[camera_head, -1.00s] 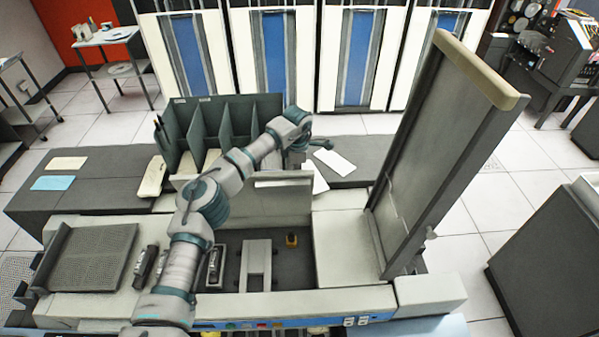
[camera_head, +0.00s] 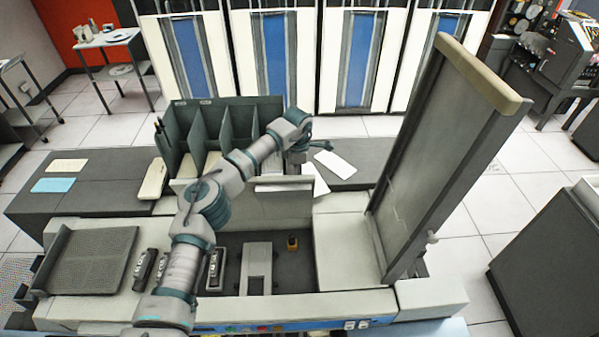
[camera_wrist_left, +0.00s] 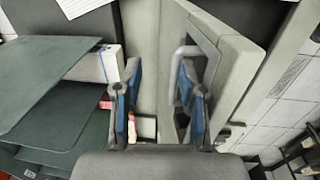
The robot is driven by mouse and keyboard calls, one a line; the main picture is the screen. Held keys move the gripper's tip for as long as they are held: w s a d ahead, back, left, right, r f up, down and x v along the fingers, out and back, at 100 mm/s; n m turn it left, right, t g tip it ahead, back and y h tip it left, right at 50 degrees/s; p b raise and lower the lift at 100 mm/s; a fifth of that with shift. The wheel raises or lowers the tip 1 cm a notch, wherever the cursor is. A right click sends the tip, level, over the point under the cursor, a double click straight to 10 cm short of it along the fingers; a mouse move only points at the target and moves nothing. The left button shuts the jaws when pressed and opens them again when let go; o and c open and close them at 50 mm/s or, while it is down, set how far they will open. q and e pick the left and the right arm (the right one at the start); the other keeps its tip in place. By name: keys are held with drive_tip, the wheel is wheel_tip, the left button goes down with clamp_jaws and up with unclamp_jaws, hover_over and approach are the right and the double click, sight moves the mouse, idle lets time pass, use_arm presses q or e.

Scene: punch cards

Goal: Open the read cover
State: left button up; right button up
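In the head view, an upright beige panel (camera_head: 275,212), likely the read cover, stands at the back of an open dark well in the machine. My left arm reaches over the machine, and my left gripper (camera_head: 297,156) is behind the panel's top edge. In the left wrist view, my left gripper (camera_wrist_left: 158,100) has its two blue-padded fingers apart, with nothing seen clamped between them. A beige slab (camera_wrist_left: 235,75) with a grey loop handle (camera_wrist_left: 181,75) is at the right finger, which overlaps the handle; contact is unclear. My right gripper is not in view.
A tall tilted panel (camera_head: 440,150) rises at the machine's right. A dark green divided card rack (camera_head: 221,125) stands behind the well, left of my left gripper. Paper cards (camera_head: 335,162) lie on the back surface. A small yellow-topped part (camera_head: 292,242) is in the well.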

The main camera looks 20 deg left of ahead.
use_arm(q)
drive_tip(key=shift+a+f, duration=0.25)
drive_tip(key=shift+f, duration=0.05)
